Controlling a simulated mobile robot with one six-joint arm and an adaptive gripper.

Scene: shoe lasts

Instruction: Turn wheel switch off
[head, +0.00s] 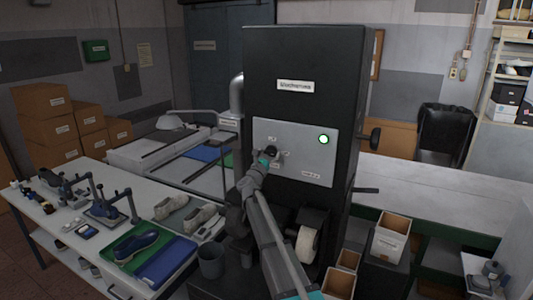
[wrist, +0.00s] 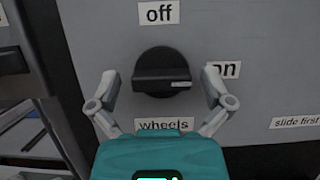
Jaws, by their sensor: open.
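The wheel switch (wrist: 162,72) is a round black knob with a raised bar on a grey panel (wrist: 85,20). Its white pointer mark lies to the right, toward the "on" label (wrist: 231,69). The "off" label (wrist: 161,13) is above it and the "wheels" label (wrist: 164,125) below. My gripper (wrist: 160,82) is open, with one finger on each side of the knob; I cannot tell whether either finger touches it. The right finger partly covers the "on" label. In the head view my gripper (head: 268,160) is at the panel (head: 300,168) and partly hides the knob.
A green lamp (head: 323,139) is lit on the black machine's (head: 305,55) panel. A "slide first" label (wrist: 298,122) is right of the switch. A grinding wheel (head: 307,244) and open boxes (head: 391,236) are below. A table with shoes and trays (head: 190,245) stands left.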

